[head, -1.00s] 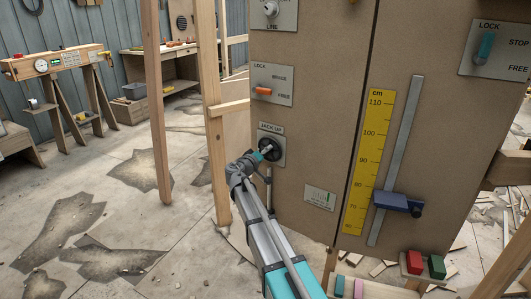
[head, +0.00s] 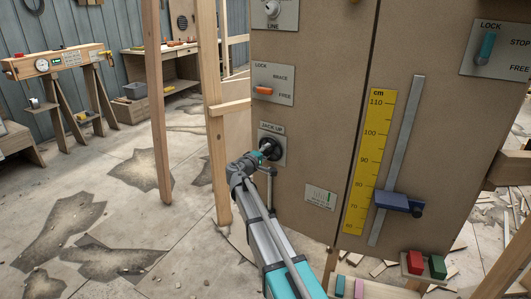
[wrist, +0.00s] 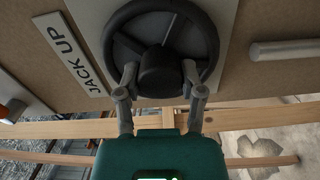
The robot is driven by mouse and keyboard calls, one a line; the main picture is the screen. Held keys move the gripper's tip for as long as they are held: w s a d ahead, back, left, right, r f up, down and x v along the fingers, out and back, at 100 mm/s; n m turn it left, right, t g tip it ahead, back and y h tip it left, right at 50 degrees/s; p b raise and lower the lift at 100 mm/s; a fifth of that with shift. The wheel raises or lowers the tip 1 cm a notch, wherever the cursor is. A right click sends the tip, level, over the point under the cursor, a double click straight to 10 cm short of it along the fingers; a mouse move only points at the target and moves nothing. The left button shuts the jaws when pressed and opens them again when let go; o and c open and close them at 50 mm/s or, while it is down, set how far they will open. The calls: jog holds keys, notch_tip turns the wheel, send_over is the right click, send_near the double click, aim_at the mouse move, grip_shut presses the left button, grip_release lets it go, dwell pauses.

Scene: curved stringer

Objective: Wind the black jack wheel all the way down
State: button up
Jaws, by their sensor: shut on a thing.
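The black jack wheel (head: 274,143) is on a light plate labelled JACK UP on the brown panel. In the wrist view the wheel (wrist: 112,42) fills the top middle, with a round dark hub and spokes. My gripper (wrist: 160,78) has one finger on each side of the hub and is shut on it. In the head view my gripper (head: 261,154) reaches the wheel from the lower left and covers part of it. The exact contact of the fingertips is partly hidden at the rim.
An orange LOCK/BRACE/FREE lever (head: 263,90) is above the wheel. A yellow cm scale (head: 369,155) and a blue slider (head: 398,202) on a grey rail are to the right. A wooden post (head: 217,120) stands left of the panel. Open floor lies further left.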

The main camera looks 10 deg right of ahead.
jog(key=shift+w+d+r+n, duration=0.15)
jog(key=shift+w+d+n, duration=0.15)
jog(key=shift+n, duration=0.2)
jog(key=o, duration=1.2)
jog(key=shift+c, duration=0.2)
jog(key=shift+s+a, duration=0.1)
jog(key=shift+a, duration=0.05)
jog(key=v, duration=1.1)
jog(key=shift+s+a, duration=0.25)
jog(key=shift+s, duration=0.05)
